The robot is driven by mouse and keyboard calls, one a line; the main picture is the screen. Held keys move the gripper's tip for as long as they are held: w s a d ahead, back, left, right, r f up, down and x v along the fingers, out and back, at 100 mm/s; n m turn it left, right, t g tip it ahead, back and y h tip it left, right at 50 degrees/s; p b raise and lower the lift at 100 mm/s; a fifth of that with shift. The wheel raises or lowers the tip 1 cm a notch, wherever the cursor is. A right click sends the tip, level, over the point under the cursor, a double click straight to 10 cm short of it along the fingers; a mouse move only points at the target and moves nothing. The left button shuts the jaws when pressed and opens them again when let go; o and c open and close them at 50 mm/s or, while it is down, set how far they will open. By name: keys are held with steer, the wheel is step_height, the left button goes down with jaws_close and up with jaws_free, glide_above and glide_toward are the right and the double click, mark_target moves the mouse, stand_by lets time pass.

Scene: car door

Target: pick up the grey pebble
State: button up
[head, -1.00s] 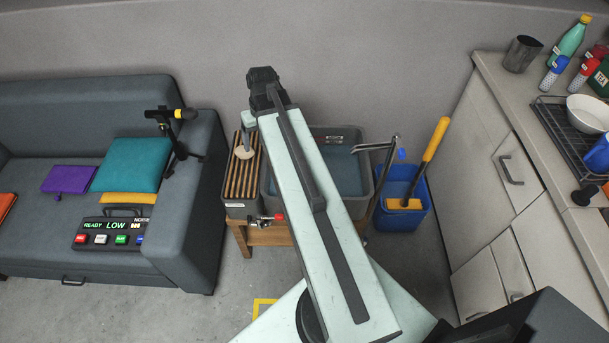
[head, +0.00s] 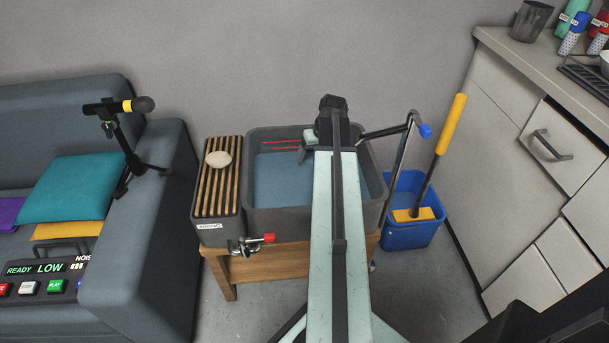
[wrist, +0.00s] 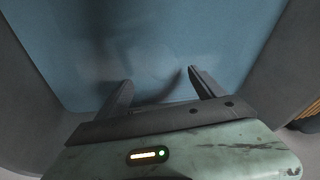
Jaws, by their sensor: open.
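I cannot make out a clear grey pebble. A pale, cream-looking oval stone (head: 218,159) lies on the slatted wooden top left of the basin. My gripper (head: 303,154) is over the blue-floored grey basin (head: 262,208), to the right of that stone. In the wrist view my gripper (wrist: 161,78) has its two fingers apart with nothing held between them. Beyond and between the fingers is a faint grey curved shape on the blue; I cannot tell whether it is a stone, a shadow or a reflection. My arm hides part of the basin.
A clamp with a red tip (head: 250,244) sits at the basin stand's front. A bent metal pipe (head: 398,165) rises at the basin's right, beside a blue bucket (head: 410,232). A microphone on a tripod (head: 125,140) stands on the sofa at left.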

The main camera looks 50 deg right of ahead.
mark_target(308, 166)
steer(key=shift+x, duration=0.8)
steer(key=shift+a+r, duration=0.1)
steer(key=b+x, duration=0.5)
steer(key=shift+a, duration=0.1)
jaws_close()
